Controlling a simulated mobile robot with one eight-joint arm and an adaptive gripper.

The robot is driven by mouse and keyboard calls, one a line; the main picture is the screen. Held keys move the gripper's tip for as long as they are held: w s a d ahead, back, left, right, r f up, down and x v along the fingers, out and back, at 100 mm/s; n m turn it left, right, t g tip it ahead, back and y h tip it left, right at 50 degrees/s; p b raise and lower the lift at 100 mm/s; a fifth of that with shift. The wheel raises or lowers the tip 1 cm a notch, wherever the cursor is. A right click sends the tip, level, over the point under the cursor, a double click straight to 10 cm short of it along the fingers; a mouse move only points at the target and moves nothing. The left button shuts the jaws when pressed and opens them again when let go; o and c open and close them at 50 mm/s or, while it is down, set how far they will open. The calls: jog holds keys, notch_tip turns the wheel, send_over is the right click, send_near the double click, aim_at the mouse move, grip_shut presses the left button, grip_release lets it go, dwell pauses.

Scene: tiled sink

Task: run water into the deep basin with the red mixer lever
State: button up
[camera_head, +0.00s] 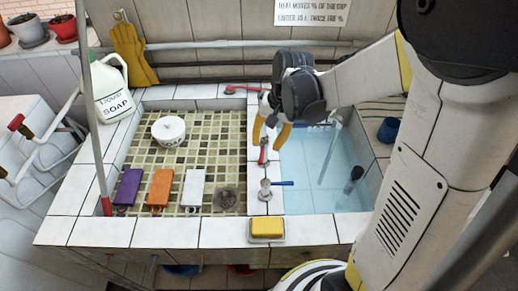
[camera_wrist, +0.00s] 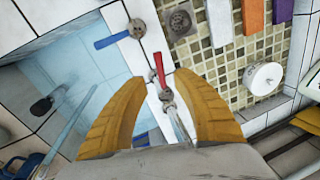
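The deep basin (camera_head: 310,185) is the pale blue one on the right of the sink. The red mixer lever (camera_head: 263,152) stands on the white tiled divider left of it; it also shows in the wrist view (camera_wrist: 159,66). A blue lever (camera_head: 281,183) is nearer the front on the same divider, pointing over the deep basin. My gripper (camera_head: 267,146) is open above the divider. In the wrist view its yellow fingers (camera_wrist: 158,82) are wide apart, with the red lever between and just beyond their tips. A pale slanted streak (camera_head: 330,155) crosses the deep basin; I cannot tell pipe from water.
A yellow sponge (camera_head: 267,227) lies on the front rim. A soap jug (camera_head: 110,92) stands back left.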

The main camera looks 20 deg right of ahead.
aim_at(262, 155)
jog(key=f, duration=0.2)
jog(key=f+b, duration=0.1)
jog(key=f, duration=0.1)
jog(key=a+f, duration=0.1)
jog(key=f, duration=0.1)
jog(key=shift+w+b, duration=0.3)
jog(key=shift+b, duration=0.05)
jog(key=shift+r, duration=0.1)
grip_shut()
